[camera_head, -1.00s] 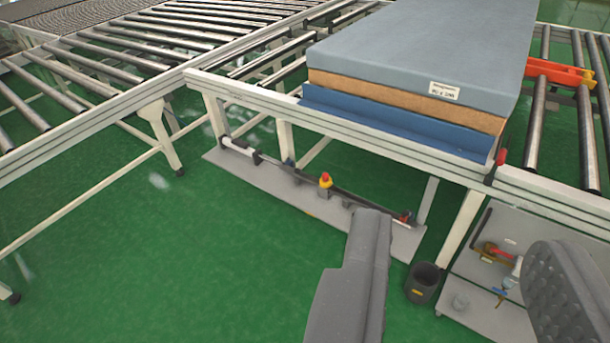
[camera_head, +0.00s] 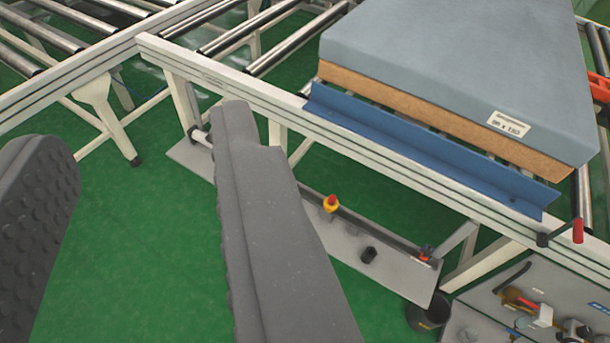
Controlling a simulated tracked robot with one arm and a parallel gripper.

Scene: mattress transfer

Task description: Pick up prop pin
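My gripper (camera_head: 140,140) is open, its two dark grey padded fingers wide apart at the left and centre of the view. A small red-handled piece with a dark end (camera_head: 577,231), which may be the prop pin, sticks out at the blue ledge's right end on the conveyor frame. It lies well to the right of my gripper, apart from it. I cannot tell for sure that it is the pin. The right finger hides part of the low grey shelf (camera_head: 405,281).
A grey-blue mattress (camera_head: 450,70) lies on the conveyor behind a blue ledge (camera_head: 420,150). A red-and-yellow button (camera_head: 331,203) is on the low shelf. Green floor is open at lower left.

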